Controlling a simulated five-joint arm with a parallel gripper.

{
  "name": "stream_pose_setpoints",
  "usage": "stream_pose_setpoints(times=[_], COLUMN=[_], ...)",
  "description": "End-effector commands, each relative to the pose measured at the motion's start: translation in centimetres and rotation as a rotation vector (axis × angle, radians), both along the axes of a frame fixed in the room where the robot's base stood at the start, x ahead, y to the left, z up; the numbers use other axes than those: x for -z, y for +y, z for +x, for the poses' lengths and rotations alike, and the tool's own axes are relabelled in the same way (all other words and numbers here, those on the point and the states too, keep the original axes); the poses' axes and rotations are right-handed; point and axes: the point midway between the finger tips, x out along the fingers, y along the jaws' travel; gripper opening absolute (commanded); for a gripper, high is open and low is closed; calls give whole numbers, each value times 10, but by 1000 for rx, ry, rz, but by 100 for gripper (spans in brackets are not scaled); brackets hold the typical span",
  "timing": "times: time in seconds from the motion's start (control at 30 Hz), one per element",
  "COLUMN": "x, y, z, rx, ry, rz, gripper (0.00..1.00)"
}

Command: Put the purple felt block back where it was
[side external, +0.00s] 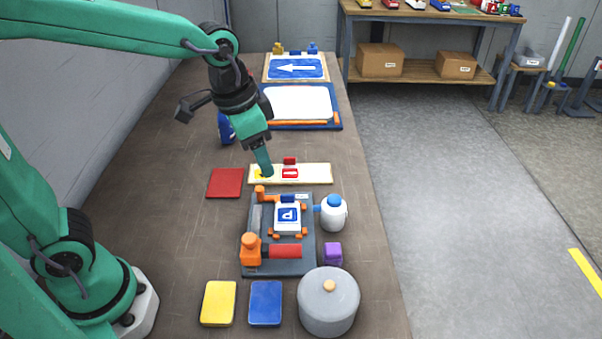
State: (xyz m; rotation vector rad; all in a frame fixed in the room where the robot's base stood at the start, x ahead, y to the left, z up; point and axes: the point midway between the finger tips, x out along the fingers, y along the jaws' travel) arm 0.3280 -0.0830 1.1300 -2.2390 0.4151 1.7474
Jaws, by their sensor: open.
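The purple felt block (333,253) sits on the table at the right, beside the dark fixture board and just behind the grey lidded pot. My gripper (264,172) points down over the pale strip (318,174), near its left part, well behind and to the left of the purple block. It is open and nothing shows held in it. Its fingertips are small in this view, and I cannot tell whether they touch the strip.
The fixture board (254,212) carries a blue P sign (288,216) and an orange clamp (251,249). A white bottle (334,213), grey pot (328,304), red pad (225,183), yellow pad (218,302) and blue pad (265,302) surround it. The table's right edge is close to the block.

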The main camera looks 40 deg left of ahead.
Motion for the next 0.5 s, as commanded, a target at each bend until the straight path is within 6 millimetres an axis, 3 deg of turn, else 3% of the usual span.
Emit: stream_pose_setpoints(times=[0.2,0.5], x=[-16,-22], y=[35,69], z=[-34,-80], rx=[-133,-300], ry=[-81,-187], rz=[-31,-67], gripper=[57,57])
